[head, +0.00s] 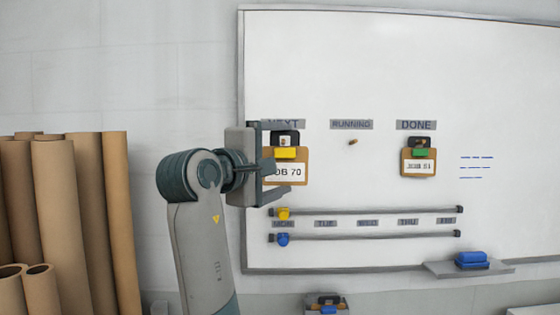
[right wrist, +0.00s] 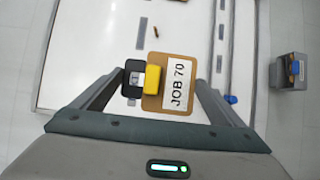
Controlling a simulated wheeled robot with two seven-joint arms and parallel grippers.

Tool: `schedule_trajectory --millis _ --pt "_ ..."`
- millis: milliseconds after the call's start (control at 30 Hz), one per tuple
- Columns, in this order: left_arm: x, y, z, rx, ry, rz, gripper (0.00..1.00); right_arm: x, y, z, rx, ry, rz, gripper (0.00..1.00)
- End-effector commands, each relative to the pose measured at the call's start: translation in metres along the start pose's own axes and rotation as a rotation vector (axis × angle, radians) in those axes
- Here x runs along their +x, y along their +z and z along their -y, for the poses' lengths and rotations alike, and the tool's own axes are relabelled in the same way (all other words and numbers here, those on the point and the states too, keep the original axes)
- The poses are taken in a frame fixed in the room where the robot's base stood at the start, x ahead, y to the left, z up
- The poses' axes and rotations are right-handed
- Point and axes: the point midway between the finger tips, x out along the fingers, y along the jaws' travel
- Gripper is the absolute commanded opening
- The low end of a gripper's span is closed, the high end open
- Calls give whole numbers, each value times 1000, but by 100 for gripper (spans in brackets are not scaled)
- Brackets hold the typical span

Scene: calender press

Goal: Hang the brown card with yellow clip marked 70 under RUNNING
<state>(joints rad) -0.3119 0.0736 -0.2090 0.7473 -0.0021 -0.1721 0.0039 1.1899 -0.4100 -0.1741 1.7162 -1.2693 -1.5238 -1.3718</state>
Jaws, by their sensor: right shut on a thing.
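The brown card marked JOB 70 (head: 298,172) with its yellow clip (head: 285,153) is at the board under the NEXT label. It also shows in the right wrist view (right wrist: 178,100), with the yellow clip (right wrist: 153,78). My right gripper (head: 290,157) is shut on this card, one finger above and one below in the head view. A black piece (head: 284,138) sits above the clip; whether the card still bears on a hook there is hidden. Under the RUNNING label (head: 351,124) a bare peg (head: 353,142) sticks out. My left gripper is not in view.
A brown card with a green clip (head: 418,162) hangs under DONE (head: 416,125). Two rails with a yellow slider (head: 284,213) and a blue slider (head: 282,239) run below. A ledge (head: 485,269) holds a blue block. Brown rolls (head: 65,200) stand at left.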

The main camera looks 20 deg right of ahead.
Motion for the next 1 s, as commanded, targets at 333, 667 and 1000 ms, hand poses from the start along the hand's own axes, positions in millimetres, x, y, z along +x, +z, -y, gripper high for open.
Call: schedule_trajectory --millis 333,667,1000 --pt "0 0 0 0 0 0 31 -10 6 -2 0 -1 0 71" --pt "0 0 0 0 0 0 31 -13 8 -2 -1 0 0 71" --pt "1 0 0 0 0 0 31 -16 10 -2 0 0 0 71"
